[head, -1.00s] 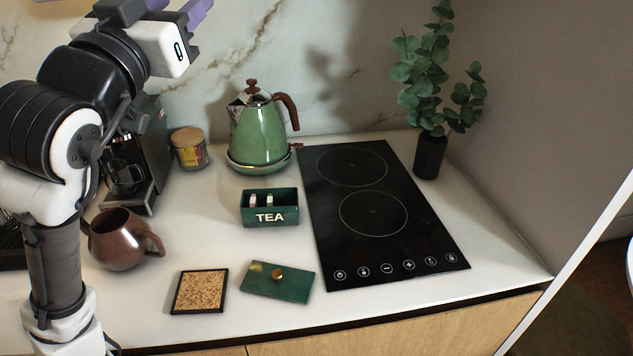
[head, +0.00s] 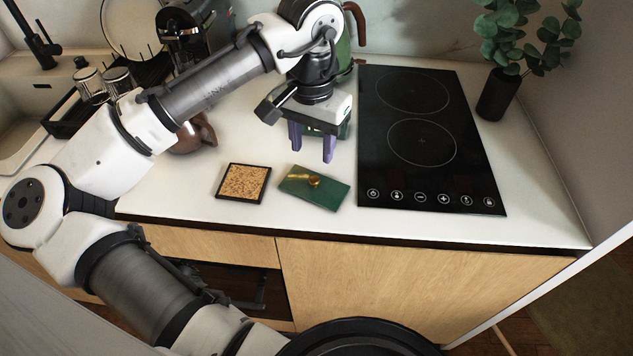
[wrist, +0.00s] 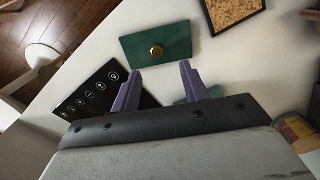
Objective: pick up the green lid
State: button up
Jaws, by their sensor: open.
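The green lid (head: 314,188) lies flat on the white counter near its front edge, a flat rectangle with a small round gold knob. It also shows in the wrist view (wrist: 175,43), beyond the fingertips. My gripper (head: 311,156) points down above the counter, just behind the lid in the head view. Its two purple fingers are apart with nothing between them; the wrist view shows the same open gripper (wrist: 160,68). The green tea box (head: 342,130) is mostly hidden behind my gripper, and a bit of green shows behind the fingers in the wrist view.
A cork coaster (head: 243,182) with a dark frame lies left of the lid. The black cooktop (head: 428,140) is to the right. A brown mug (head: 197,134) stands behind my arm, partly hidden. The kettle (head: 343,40) is behind my gripper. Bare counter lies around the lid.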

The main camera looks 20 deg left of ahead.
aim_at(314, 179)
jog(key=shift+s+d+f+p, duration=0.1)
jog(key=shift+f+p, duration=0.35)
jog(key=shift+f, duration=1.45)
jog(key=shift+d+f+p, duration=0.1)
jog(key=shift+f+p, duration=0.3)
jog(key=shift+f, duration=1.45)
grip_shut()
jog(key=shift+r, duration=0.1)
